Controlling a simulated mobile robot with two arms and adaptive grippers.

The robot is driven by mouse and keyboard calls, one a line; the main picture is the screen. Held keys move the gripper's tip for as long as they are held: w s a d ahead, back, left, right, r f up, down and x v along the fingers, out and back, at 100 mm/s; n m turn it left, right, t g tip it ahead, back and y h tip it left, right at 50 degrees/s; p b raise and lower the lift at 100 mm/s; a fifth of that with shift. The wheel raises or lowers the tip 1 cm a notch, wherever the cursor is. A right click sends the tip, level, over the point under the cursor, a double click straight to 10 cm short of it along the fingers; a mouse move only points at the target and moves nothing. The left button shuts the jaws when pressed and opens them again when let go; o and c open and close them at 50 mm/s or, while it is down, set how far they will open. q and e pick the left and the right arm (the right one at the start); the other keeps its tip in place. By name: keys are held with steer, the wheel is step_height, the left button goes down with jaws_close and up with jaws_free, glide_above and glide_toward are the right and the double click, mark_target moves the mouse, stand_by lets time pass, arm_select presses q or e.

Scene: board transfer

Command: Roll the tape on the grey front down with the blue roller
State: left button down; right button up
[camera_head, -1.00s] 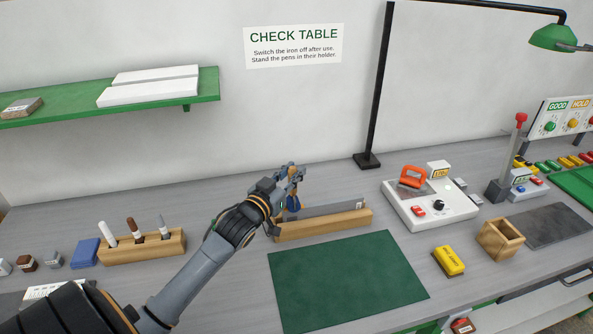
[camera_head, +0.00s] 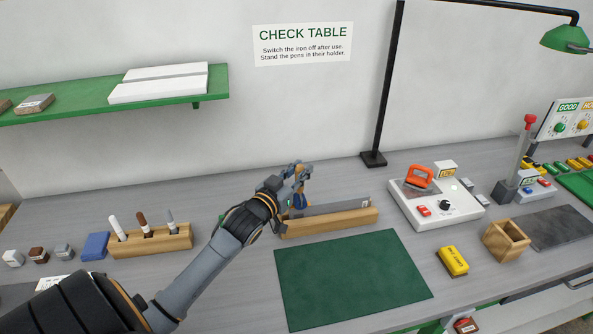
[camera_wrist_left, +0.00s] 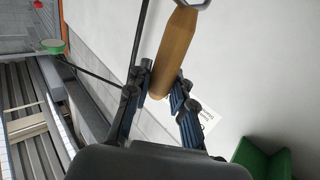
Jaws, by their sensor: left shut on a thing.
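My left gripper (camera_head: 298,186) is above the back left part of a long wooden block and is shut on a wooden handle. The handle (camera_wrist_left: 176,48) runs between its fingers in the left wrist view, with a grey metal piece at its upper end. A small blue part (camera_head: 299,201) shows below the gripper in the head view; I cannot tell surely whether it is the roller's wheel or a finger. A grey panel (camera_head: 325,208) stands along the wooden block (camera_head: 330,222), partly hidden by my arm. The tape cannot be made out clearly. My right gripper is not in view.
A green mat (camera_head: 352,278) lies bare in front of the block. A pen holder (camera_head: 150,243) and blue box (camera_head: 95,246) stand left. A white iron station (camera_head: 445,215), yellow block (camera_head: 453,261) and open wooden box (camera_head: 506,240) stand right. A black lamp post (camera_head: 381,100) rises behind.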

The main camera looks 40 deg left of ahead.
arm_select(q)
steer(key=shift+w+d+p, duration=1.15)
steer(key=shift+w+p, duration=0.15)
steer(key=shift+p, duration=0.65)
stand_by(2.2)
steer(key=shift+r, duration=0.1)
step_height(320, 180, up, 7)
steer(key=p, duration=0.6)
stand_by(0.7)
